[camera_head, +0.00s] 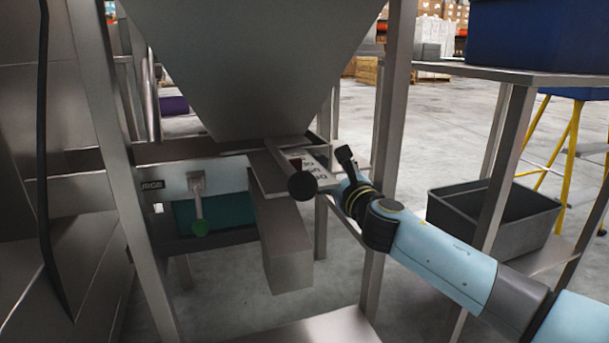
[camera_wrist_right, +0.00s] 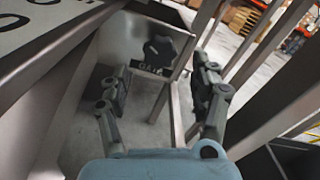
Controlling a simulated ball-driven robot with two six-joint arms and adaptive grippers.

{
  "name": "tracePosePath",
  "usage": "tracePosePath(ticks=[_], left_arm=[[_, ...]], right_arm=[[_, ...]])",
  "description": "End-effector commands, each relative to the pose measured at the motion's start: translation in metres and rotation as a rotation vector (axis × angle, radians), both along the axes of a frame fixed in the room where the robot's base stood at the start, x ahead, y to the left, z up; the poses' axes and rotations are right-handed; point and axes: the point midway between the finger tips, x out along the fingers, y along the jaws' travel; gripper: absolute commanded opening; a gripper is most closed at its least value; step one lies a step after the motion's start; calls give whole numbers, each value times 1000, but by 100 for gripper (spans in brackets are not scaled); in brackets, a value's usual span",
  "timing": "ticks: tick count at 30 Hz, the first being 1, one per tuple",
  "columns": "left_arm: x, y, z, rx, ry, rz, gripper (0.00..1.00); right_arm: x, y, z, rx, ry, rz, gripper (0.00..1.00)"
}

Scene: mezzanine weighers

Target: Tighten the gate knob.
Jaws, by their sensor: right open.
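A black lobed knob (camera_wrist_right: 160,50) sits on a grey metal face in the right wrist view, above a small dark label (camera_wrist_right: 153,70) that seems to read GATE. I cannot pick this knob out in the head view. My right gripper (camera_wrist_right: 163,78) is open and empty, and the knob shows beyond its fingertips, between them and apart from them. In the head view the right gripper (camera_head: 347,162) is beside the frame under the hopper, partly hidden by its own wrist. My left gripper is not in view.
The grey hopper (camera_head: 245,65) hangs above a slide plate with a black ball handle (camera_head: 302,186). A steel post (camera_head: 388,150) stands close to my right wrist. A grey bin (camera_head: 492,215) is at the right.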

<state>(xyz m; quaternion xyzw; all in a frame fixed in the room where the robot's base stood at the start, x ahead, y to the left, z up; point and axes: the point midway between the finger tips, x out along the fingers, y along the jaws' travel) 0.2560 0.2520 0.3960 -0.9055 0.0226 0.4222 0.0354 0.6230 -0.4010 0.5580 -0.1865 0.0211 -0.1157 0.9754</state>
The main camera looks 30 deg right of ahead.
Motion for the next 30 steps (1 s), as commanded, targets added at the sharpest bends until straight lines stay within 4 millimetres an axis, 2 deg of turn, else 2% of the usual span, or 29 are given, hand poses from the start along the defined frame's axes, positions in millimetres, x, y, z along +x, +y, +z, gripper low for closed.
tracePosePath(ticks=[3,7,18,30], left_arm=[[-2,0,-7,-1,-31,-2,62],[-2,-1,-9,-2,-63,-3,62],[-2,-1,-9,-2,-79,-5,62],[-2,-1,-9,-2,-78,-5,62]], right_arm=[[21,-5,-2,2,0,0,63],[34,-8,-2,2,1,-1,63],[40,-10,-1,3,1,0,63],[40,-10,-1,3,1,0,11]])
